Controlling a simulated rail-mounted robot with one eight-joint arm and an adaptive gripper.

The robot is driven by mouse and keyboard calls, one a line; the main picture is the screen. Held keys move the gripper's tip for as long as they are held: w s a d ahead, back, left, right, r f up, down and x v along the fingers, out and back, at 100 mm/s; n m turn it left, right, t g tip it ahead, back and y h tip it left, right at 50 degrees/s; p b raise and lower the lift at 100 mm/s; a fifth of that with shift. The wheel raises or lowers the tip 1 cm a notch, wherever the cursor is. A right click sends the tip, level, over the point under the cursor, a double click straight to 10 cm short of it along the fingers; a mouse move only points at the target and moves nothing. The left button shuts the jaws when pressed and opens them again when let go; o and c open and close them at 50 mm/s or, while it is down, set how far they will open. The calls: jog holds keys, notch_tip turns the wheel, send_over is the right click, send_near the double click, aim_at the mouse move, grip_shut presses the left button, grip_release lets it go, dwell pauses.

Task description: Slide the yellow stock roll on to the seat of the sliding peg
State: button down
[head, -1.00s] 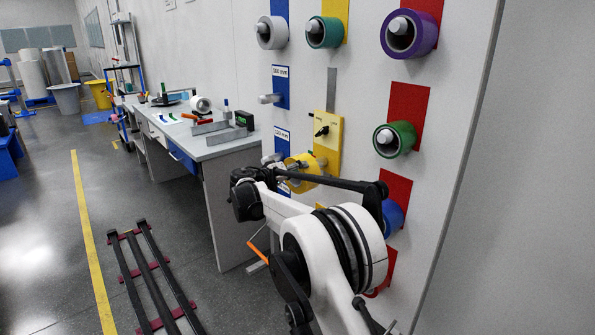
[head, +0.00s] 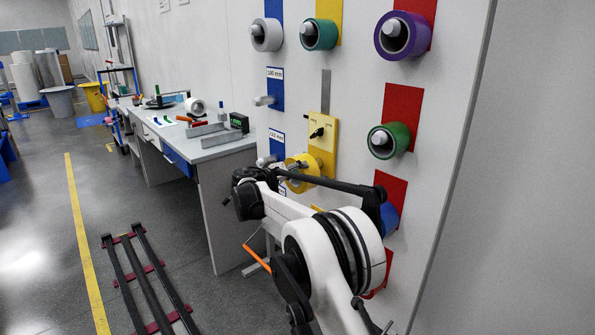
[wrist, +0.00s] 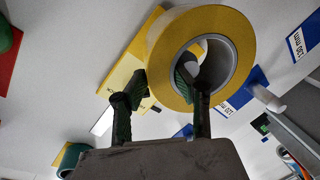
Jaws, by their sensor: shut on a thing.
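The yellow stock roll (head: 299,186) is a wide yellow ring with a grey core, close in front of the panel. It fills the upper middle of the wrist view (wrist: 222,20). My gripper (wrist: 160,88) is shut on its wall, one finger at the core opening and the other outside the rim. The sliding peg's yellow carriage plate (head: 323,138), with a black knob, sits below a grey vertical slot. It also shows behind the roll in the wrist view (wrist: 124,72). The peg itself is not clear, and I cannot tell whether the roll is around it.
Purple (head: 382,40) and green (head: 378,141) rolls hang on pegs to the right. A white roll (head: 262,36) and a teal roll (head: 315,36) hang above. A bare peg (head: 262,101) sticks out at the left. A workbench (head: 220,151) stands further left.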

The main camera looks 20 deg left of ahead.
jog(key=shift+w+d+r, duration=0.1)
jog(key=shift+w+d, duration=0.6)
jog(key=shift+w, duration=0.3)
dwell(0.4)
jog(key=c, duration=1.3)
grip_release()
jog(key=shift+d, duration=0.1)
jog(key=shift+o, duration=0.2)
jog(key=shift+a, duration=0.2)
jog(key=shift+s+a, duration=0.15)
jog(key=shift+s, duration=0.15)
jog(key=v, duration=1.1)
jog(key=shift+s, duration=0.1)
